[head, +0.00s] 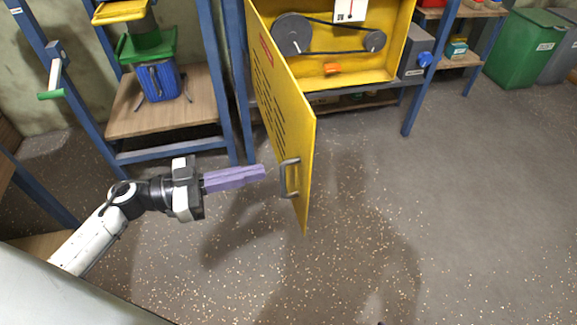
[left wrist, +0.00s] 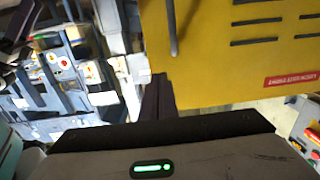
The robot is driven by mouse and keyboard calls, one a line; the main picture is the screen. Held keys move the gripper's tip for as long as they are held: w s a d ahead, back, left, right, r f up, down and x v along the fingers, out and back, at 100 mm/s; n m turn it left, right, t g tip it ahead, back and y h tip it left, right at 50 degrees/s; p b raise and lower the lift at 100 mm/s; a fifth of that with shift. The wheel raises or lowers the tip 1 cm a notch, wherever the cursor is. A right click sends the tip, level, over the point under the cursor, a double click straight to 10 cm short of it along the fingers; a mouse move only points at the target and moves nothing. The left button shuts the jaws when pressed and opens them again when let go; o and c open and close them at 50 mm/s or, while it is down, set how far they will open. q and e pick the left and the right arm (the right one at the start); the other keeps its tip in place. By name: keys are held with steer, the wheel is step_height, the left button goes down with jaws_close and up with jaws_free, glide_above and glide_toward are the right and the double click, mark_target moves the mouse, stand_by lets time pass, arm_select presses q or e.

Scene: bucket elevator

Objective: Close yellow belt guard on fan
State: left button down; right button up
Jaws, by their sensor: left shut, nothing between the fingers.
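The yellow belt guard (head: 285,110) is a hinged door that stands wide open, swung out towards me from the left side of the yellow fan housing (head: 350,75). Its grey handle (head: 290,178) is near the free edge, on the slotted face. My left gripper (head: 263,172), with purple fingers, is shut and empty, just left of the handle. In the left wrist view the guard (left wrist: 235,50) fills the upper right, with the handle (left wrist: 172,30) near its edge and the fingers (left wrist: 158,98) below it. Contact with the guard cannot be told. My right gripper is not in view.
Inside the housing, a belt (head: 335,50) runs over two grey pulleys, and an orange object (head: 332,69) lies at the bottom. A blue frame with a wooden shelf (head: 165,105) stands at the left. Green bin (head: 525,48) is far right. The floor (head: 440,220) right of the guard is clear.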

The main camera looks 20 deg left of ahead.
mark_target(305, 162)
arm_select(q)
steer(key=b+x, duration=0.1)
steer(key=x, duration=0.7)
steer(key=shift+w+d, duration=0.1)
steer(key=shift+d, duration=0.1)
